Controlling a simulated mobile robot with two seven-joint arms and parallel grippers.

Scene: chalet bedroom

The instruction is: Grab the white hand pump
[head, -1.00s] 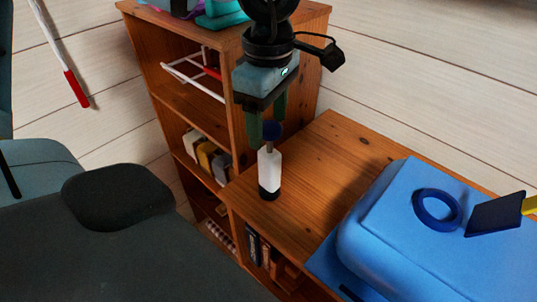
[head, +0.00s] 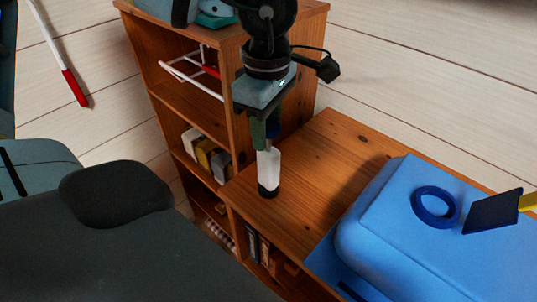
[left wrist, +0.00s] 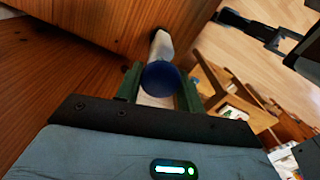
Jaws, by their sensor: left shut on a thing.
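The white hand pump (head: 268,172) is upright at the left edge of the low wooden shelf top, with a black base and a blue top. My left gripper (head: 265,139) points down from above, its green fingers closed around the blue top. In the left wrist view, the round blue top of the white hand pump (left wrist: 160,78) sits between the fingertips of my left gripper (left wrist: 160,90), with the white body beyond it. I cannot tell whether the base touches the wood.
A taller wooden shelf (head: 275,118) stands just behind, with a white wire rack (head: 190,75) inside. A blue box (head: 390,215) with a dark blue ring (head: 436,206) lies to the right. The shelf top (head: 330,155) between is clear.

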